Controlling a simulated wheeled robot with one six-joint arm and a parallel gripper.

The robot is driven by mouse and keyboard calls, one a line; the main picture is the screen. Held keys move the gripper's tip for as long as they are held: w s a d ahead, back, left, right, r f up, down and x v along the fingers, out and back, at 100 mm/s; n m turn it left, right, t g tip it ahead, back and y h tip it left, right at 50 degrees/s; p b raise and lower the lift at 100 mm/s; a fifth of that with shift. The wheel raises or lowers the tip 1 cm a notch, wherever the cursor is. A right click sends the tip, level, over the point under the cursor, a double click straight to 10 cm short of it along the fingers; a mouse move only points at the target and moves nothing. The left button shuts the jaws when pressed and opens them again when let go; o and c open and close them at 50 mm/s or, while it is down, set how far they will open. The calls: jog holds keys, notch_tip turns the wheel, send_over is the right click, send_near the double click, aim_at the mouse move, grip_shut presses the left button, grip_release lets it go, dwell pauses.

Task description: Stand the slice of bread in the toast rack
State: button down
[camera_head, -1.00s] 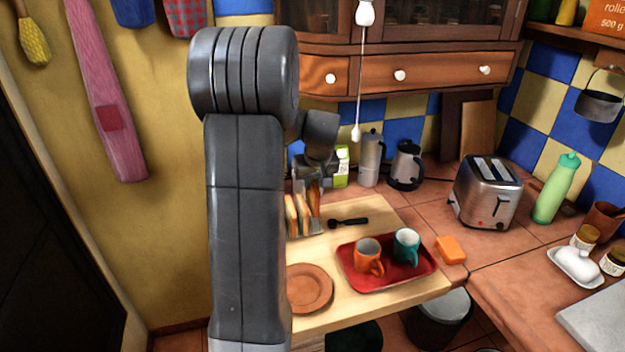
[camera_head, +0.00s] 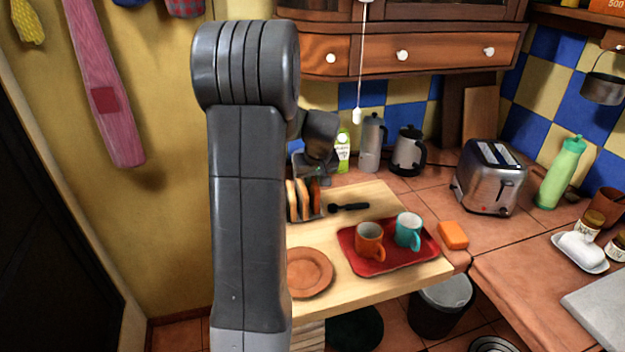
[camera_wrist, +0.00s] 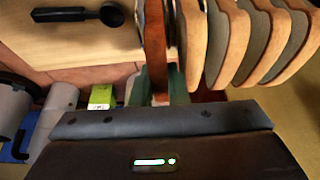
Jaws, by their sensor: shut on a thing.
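My gripper (camera_wrist: 157,84) is shut on the slice of bread (camera_wrist: 155,40), seen edge-on in the wrist view. In the head view, my gripper (camera_head: 315,177) is partly hidden by my arm, above the far right end of the toast rack (camera_head: 318,214). The slice shows there only as a narrow brown strip (camera_head: 315,192). The rack stands on the wooden board and carries other bread slices (camera_head: 297,199). In the wrist view these slices (camera_wrist: 250,42) stand in a row just right of the held one. Whether the held slice touches the rack cannot be told.
A black-handled utensil (camera_head: 348,207) lies right of the rack. A red tray (camera_head: 377,268) with two mugs and an orange-brown plate (camera_head: 307,272) are nearer. The toaster (camera_head: 489,178) is farther right.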

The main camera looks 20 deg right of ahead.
jog(key=c, duration=1.3)
grip_release()
jog(key=shift+c, duration=0.2)
jog(key=shift+r, duration=0.1)
jog(key=b+v, duration=0.1)
jog(key=v, duration=1.2)
jog(key=shift+s+r, duration=0.2)
jog(key=shift+r, duration=0.05)
jog(key=x, duration=1)
jog(key=shift+p, duration=0.3)
